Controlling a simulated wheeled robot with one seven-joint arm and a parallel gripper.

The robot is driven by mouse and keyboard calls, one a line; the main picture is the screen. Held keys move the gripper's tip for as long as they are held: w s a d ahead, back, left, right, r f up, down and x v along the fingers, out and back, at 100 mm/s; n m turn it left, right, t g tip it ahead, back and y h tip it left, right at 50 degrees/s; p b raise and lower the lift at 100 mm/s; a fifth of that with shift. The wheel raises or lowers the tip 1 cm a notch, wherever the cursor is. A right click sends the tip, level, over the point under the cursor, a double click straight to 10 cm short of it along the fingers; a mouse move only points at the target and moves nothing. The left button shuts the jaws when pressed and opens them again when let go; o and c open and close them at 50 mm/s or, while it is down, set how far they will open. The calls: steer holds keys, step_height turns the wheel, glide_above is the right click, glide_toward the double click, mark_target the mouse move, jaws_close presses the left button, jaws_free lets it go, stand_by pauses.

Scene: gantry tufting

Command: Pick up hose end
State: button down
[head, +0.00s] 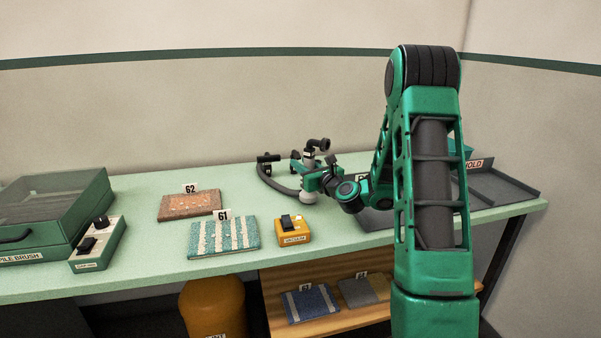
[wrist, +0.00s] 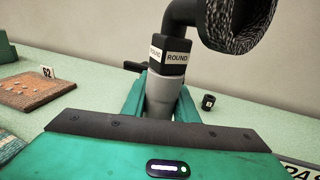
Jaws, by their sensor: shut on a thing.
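The hose end is a grey cylinder (head: 308,196) with a dark fitting on top; it also shows in the wrist view (wrist: 161,91). That view shows a black block (wrist: 171,56) labelled ROUND above the grey part, and a black elbow with a round bristled brush (wrist: 237,22). My gripper (head: 311,182) is shut on the grey part, with green fingers on both sides in the wrist view (wrist: 161,100). The hose end stands about upright at the back of the bench. A dark hose (head: 273,181) curves away left. I cannot tell whether its bottom touches the bench.
A yellow switch box (head: 293,238), carpet samples 61 (head: 224,238) and 62 (head: 189,206), a switch box (head: 98,245) and a lidded green box (head: 50,215) lie left on the bench (head: 140,192). A dark tray (head: 505,187) lies right. A small black piece (wrist: 208,102) stands behind.

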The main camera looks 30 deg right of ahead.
steer(key=s+a+r, duration=0.2)
steer(key=a+r, duration=0.7)
steer(key=a, duration=0.2)
steer(key=shift+a+r, duration=0.25)
steer(key=shift+a, duration=0.05)
